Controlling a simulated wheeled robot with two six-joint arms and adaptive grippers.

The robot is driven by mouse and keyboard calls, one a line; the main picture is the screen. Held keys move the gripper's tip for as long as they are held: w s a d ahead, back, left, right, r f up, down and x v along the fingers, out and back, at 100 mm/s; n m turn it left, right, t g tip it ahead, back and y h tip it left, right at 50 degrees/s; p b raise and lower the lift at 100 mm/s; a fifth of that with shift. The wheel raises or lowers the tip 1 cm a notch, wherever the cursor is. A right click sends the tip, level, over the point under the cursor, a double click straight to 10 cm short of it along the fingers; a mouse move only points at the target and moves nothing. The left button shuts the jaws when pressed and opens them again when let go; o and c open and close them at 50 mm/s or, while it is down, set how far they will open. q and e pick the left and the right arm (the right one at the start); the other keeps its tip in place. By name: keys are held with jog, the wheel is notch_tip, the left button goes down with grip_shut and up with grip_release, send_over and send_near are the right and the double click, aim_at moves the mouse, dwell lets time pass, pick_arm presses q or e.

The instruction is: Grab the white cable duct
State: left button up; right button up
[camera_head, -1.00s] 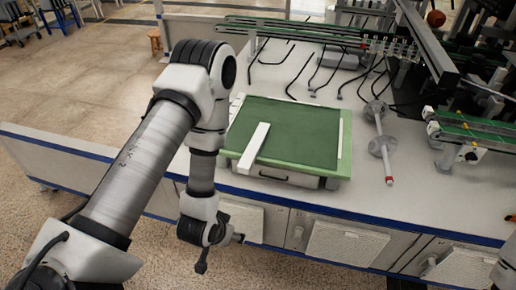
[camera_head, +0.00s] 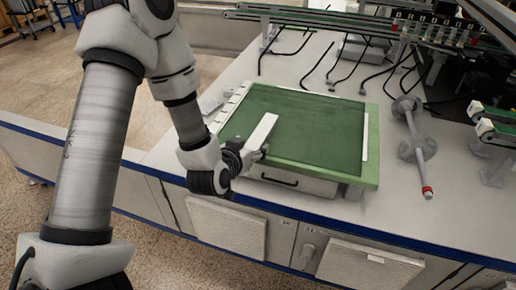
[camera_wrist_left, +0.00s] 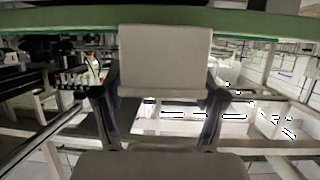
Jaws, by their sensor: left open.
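The white cable duct (camera_head: 262,132) is a short white bar lying on the green mat (camera_head: 315,125) near its front left, its near end at the mat's front edge. My left gripper (camera_head: 262,153) is at that near end, low over the front edge. In the left wrist view the duct's pale end (camera_wrist_left: 165,58) fills the space ahead, between the two dark fingers of the left gripper (camera_wrist_left: 160,98). The fingers are apart, one on each side, and I cannot tell whether they touch it. My right gripper is not in view.
The mat lies on a case with a dark handle (camera_head: 280,181) on the white bench (camera_head: 388,185). Dark bent rods and a green-railed gantry (camera_head: 330,20) are behind.

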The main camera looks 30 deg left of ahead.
aim_at(256, 141)
pick_arm(q)
jog(key=x, duration=0.4)
jog(key=shift+w, duration=0.1)
jog(key=shift+r, duration=0.1)
jog(key=c, duration=1.3)
jog(key=shift+r, duration=0.1)
